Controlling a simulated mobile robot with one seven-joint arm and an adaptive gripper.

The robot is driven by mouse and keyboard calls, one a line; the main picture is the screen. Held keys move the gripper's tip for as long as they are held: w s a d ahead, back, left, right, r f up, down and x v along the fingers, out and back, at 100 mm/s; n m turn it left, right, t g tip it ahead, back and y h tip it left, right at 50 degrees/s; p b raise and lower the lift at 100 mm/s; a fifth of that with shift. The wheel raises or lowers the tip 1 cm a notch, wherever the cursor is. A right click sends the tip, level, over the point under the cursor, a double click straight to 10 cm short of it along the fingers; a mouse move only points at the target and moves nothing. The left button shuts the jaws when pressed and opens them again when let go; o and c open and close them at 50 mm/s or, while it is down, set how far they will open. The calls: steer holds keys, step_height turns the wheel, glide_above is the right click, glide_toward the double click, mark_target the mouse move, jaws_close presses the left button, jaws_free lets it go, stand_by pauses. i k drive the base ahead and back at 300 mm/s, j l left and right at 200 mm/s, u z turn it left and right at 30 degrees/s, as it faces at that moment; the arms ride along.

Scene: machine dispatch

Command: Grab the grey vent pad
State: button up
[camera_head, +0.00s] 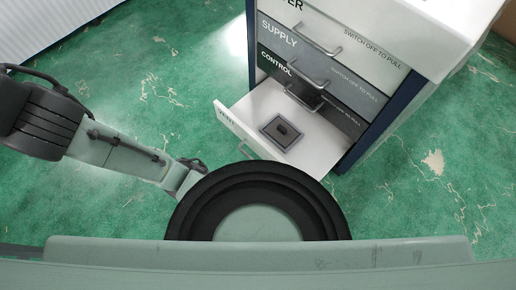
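The grey vent pad (282,131) is a small dark grey square with a raised dark knob in its middle. It lies flat inside the open bottom drawer (262,103) of the cabinet. My arm reaches in from the left of the view, and its links pass down toward the round black part of my body. My gripper cannot be made out in this view. Nothing is seen touching the pad.
The cabinet (400,70) stands at the upper right, with several labelled, handled drawers shut above the open one. The open drawer's front panel (240,130) juts toward me. Green marbled floor (140,190) lies clear to the left. A white ribbed panel (45,22) is at the upper left.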

mark_target(278, 130)
steer(key=l+z, duration=0.1)
steer(key=l, duration=0.25)
steer(key=i+l, duration=0.15)
steer(key=l, duration=0.2)
steer(key=l+z, duration=0.15)
steer(key=l, duration=0.2)
steer(key=l+z, duration=0.15)
steer(key=z, duration=0.35)
steer(key=j+u, duration=0.2)
steer(key=u, duration=0.3)
